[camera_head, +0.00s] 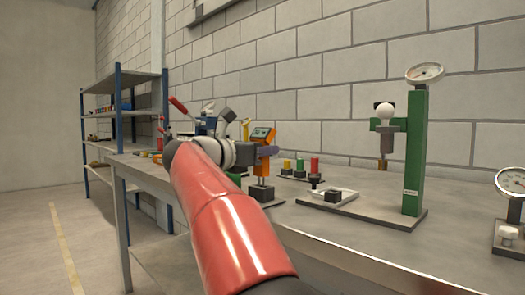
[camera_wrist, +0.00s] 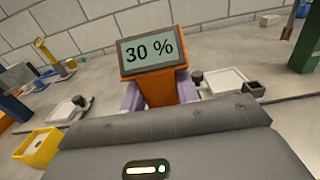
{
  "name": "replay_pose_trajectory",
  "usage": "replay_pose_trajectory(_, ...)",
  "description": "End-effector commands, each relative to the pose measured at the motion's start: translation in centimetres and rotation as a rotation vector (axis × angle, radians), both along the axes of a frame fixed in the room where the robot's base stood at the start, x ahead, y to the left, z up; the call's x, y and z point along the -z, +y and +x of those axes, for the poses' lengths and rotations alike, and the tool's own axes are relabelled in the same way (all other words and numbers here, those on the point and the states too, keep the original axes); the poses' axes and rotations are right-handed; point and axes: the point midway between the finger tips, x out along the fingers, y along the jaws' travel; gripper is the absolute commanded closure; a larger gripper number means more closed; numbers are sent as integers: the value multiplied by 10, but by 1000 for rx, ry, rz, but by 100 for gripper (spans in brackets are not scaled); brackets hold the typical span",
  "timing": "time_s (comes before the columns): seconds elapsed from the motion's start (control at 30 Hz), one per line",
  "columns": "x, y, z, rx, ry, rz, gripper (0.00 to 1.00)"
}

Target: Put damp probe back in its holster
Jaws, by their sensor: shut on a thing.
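The damp probe (camera_wrist: 152,54) has an orange body and a grey screen that reads 30 %. It also shows in the head view (camera_head: 262,134), upright above the bench. My gripper (camera_wrist: 160,92) is shut on the probe's body, with a lilac finger on each side; it also shows in the head view (camera_head: 267,150). In the wrist view my gripper's housing hides that lower end.
A green gauge stand (camera_head: 413,155) rises at the right of the bench (camera_head: 455,195), with another gauge (camera_head: 511,182) nearer. A white tray (camera_head: 328,196) with a black block lies right of the probe, before coloured posts (camera_head: 300,166). A yellow tray (camera_wrist: 38,147) is at left. Shelves stand behind.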

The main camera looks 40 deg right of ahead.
Motion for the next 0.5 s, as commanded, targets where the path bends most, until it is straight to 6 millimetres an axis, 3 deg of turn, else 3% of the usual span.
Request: replay_pose_trajectory(0.5, 17, 0, 0, 0, 0, -1, 86)
